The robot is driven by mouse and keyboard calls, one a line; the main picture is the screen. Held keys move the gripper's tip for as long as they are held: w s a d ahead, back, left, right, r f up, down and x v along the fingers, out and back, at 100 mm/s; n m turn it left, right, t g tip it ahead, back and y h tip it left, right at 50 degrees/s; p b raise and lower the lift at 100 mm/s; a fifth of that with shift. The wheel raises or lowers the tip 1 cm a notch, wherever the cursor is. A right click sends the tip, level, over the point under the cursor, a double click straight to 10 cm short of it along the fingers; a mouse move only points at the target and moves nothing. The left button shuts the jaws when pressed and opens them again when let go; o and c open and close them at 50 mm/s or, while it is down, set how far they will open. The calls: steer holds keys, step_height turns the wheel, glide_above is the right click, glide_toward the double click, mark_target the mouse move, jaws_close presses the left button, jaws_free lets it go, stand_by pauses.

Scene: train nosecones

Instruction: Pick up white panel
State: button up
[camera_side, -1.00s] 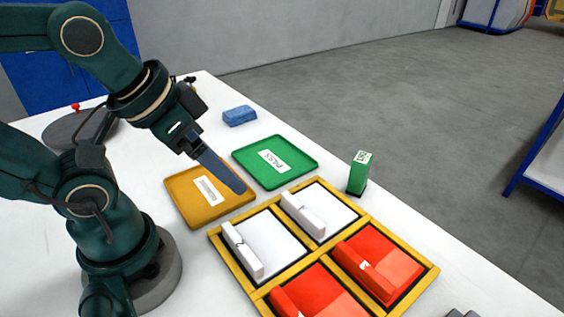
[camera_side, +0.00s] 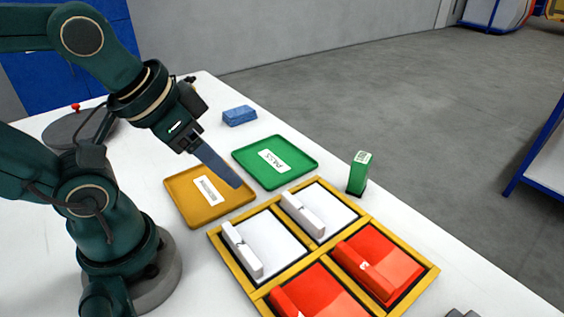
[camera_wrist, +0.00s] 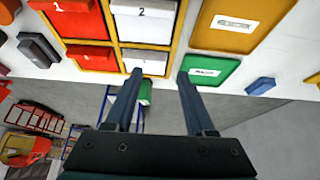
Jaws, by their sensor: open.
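Two white panels lie in the yellow-framed rack: a near one (camera_side: 273,243) and a far one (camera_side: 329,209), each with a raised white bar on its left side. In the wrist view the panel marked 2 (camera_wrist: 143,30) is at the top, and another white panel (camera_wrist: 145,64) shows below it, partly behind a finger. My gripper (camera_side: 238,184) hangs above the orange tray, to the upper left of the rack and apart from the panels. Its two fingers are spread with nothing between them in the wrist view (camera_wrist: 158,75).
Two red panels (camera_side: 392,265) fill the rack's front compartments. An orange tray (camera_side: 180,191) and a green PASS tray (camera_side: 300,165) lie behind the rack. A green box (camera_side: 359,173) stands upright right of the green tray. A blue block (camera_side: 240,116) lies farther back.

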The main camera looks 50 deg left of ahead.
steer(key=w+a+r+m+t+y, duration=0.1)
steer(key=w+a+r+m+t, duration=0.1)
steer(key=w+r+m+t, duration=0.35)
steer(key=w+a+r+m+t, duration=0.2)
steer(key=w+r+t, duration=0.1)
steer(key=w, duration=0.6)
steer(key=m+g+h, duration=1.1)
steer(key=m+h, duration=0.1)
glide_above(244, 248)
steer(key=w+a, duration=0.2)
steer(key=w, duration=0.6)
steer(key=shift+t, duration=0.25)
step_height(244, 248, down, 16)
steer(key=shift+a+f, duration=0.1)
steer(key=shift+f, duration=0.05)
steer(key=s+f+g, duration=0.1)
steer(key=s, duration=0.1)
steer(key=s+a+f+g+h, duration=0.1)
steer(key=s, duration=0.2)
steer(key=s+f+g+h, duration=0.1)
steer(key=s+g, duration=0.1)
steer(key=shift+s+a+f+n, duration=0.25)
steer(key=shift+s+f, duration=0.05)
steer(key=shift+f, duration=0.1)
steer(key=shift+s+f+n, duration=0.25)
steer(key=shift+f+n, duration=0.1)
steer(key=shift+n, duration=0.05)
steer(key=shift+f+h, duration=0.1)
steer(key=shift+h, duration=0.2)
steer(key=shift+x, duration=2.4)
